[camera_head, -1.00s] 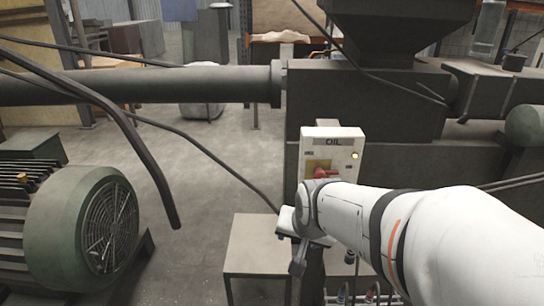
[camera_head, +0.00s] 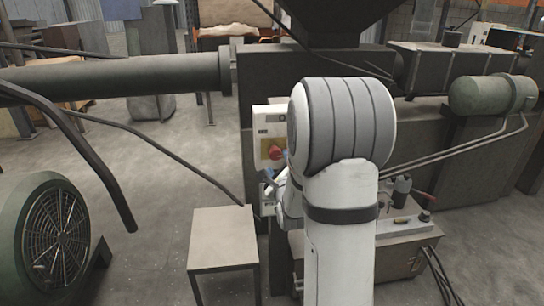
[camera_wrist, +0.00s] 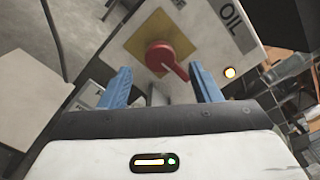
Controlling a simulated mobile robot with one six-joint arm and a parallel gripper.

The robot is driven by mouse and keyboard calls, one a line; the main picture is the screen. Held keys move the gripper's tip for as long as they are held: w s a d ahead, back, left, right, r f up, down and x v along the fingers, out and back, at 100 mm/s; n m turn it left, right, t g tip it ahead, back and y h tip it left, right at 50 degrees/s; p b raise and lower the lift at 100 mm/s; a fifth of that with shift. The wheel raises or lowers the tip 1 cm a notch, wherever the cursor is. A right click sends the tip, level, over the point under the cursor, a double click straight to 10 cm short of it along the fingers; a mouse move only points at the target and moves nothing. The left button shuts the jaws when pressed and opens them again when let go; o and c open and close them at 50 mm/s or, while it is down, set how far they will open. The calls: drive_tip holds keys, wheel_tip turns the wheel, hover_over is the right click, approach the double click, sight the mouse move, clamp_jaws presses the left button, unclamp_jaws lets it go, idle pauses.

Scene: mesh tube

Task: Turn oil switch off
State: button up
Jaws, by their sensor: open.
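The oil switch is a red rotary knob (camera_wrist: 167,60) on a yellow square plate, on a white box (camera_wrist: 228,62) marked OIL. In the wrist view my gripper (camera_wrist: 160,78) is open, with one blue finger on each side of the knob's lower part. The knob's pointer end lies between the fingers, nearer the right one. I cannot tell whether either finger touches it. In the head view the knob (camera_head: 276,153) shows at the left of my arm, which hides the right part of the box and most of my gripper.
A small table (camera_head: 223,238) stands below and left of the box. A black cable (camera_head: 165,146) hangs left of it. A green motor (camera_head: 45,235) is at the far left. A metal cabinet (camera_head: 390,255) with fittings stands right of my arm.

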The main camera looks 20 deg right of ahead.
sight(276, 156)
drive_tip(key=p+x, duration=0.1)
drive_tip(key=x, duration=0.5)
drive_tip(key=shift+w+f, duration=0.1)
drive_tip(key=shift+w, duration=0.25)
drive_tip(key=shift+c, duration=0.6)
